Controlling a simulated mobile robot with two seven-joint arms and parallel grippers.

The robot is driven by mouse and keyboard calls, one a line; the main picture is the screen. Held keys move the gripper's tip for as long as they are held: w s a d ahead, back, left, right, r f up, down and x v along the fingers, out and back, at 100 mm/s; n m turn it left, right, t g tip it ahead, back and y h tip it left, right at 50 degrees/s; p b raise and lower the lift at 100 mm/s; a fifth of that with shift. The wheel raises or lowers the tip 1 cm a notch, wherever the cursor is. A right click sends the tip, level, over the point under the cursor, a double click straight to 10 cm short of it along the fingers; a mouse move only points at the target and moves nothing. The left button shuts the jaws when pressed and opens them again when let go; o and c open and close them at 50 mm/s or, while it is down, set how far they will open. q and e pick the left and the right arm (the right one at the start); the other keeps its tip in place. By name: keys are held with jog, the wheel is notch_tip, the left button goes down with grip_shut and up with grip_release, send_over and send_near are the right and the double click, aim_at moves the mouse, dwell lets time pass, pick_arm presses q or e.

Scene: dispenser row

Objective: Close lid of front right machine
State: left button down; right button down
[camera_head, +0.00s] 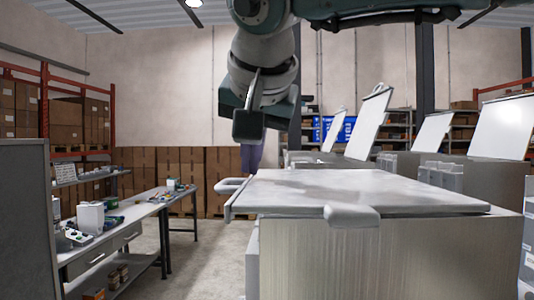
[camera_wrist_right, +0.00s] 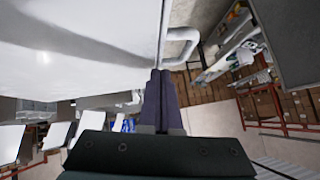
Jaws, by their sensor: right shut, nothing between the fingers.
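The front right machine (camera_head: 330,260) is a large pale box close in front of me. Its white lid (camera_head: 370,190) lies almost flat over the top, and I cannot tell whether it is fully seated. A handle (camera_head: 230,186) sticks out at the lid's left edge. My right gripper (camera_head: 251,155) reaches down from above, shut and empty, by the lid's far left corner near the handle. In the right wrist view its fingers (camera_wrist_right: 159,78) are together beside the lid (camera_wrist_right: 80,45) and handle (camera_wrist_right: 180,47); contact is unclear. My left gripper is out of view.
Other machines with raised lids (camera_head: 502,127) stand behind and to the right. A workbench (camera_head: 130,218) with small items is at the left, beside a grey panel (camera_head: 27,215). Stacked cartons (camera_head: 190,170) line the back wall. Floor is clear between bench and machine.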

jog(key=shift+f, duration=0.6)
jog(key=shift+r, duration=0.15)
